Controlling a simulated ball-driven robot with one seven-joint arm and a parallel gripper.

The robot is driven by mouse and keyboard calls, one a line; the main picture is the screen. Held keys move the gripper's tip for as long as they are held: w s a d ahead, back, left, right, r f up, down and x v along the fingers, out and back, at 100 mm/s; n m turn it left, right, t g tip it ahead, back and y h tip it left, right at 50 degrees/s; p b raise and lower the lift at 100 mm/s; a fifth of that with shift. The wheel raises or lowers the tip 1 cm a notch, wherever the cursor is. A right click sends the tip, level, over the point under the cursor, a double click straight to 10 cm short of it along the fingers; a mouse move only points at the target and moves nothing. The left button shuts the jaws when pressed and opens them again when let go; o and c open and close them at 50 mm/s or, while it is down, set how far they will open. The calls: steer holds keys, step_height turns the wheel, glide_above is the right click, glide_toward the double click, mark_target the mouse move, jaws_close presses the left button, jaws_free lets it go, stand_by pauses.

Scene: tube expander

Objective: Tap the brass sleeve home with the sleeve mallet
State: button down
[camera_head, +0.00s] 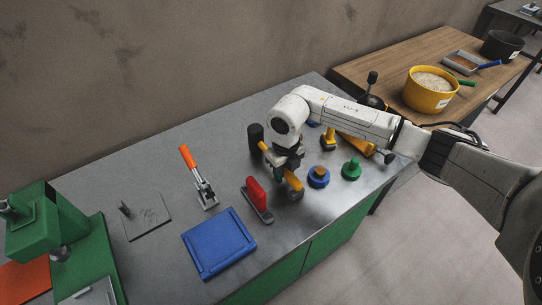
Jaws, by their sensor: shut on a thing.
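My gripper (284,168) is shut on the yellow handle of a mallet. The mallet's black cylindrical head (256,137) shows to the left of the gripper, and the handle's yellow end (294,181) sticks out below right. Whether the mallet touches the bench is hard to tell. I cannot make out the brass sleeve; it is too small or hidden. A thin grey plate (152,217) with a short dark upright peg (125,208) lies on the left part of the bench, well away from my gripper.
On the grey bench (105,181) are an orange-handled clamp-like tool (198,180), a blue tray (219,243), a red-handled tool (257,198), blue (319,177) and green (351,169) knobs, and a green press (55,235). A wooden table (385,68) holds a yellow pot (430,90).

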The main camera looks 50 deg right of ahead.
steer(key=shift+r+p, duration=2.05)
steer(key=shift+r, duration=1)
steer(key=shift+s+r+p, duration=0.2)
steer(key=shift+r+p, duration=0.1)
steer(key=shift+s+a+r+p, duration=0.3)
steer(key=shift+s+r+p, duration=0.4)
steer(key=shift+s, duration=0.2)
steer(key=s+a+r, duration=0.3)
steer(key=s+r, duration=0.7)
steer(key=s, duration=0.2)
steer(key=shift+a+b, duration=0.25)
steer(key=shift+b, duration=0.1)
steer(key=shift+s, duration=0.1)
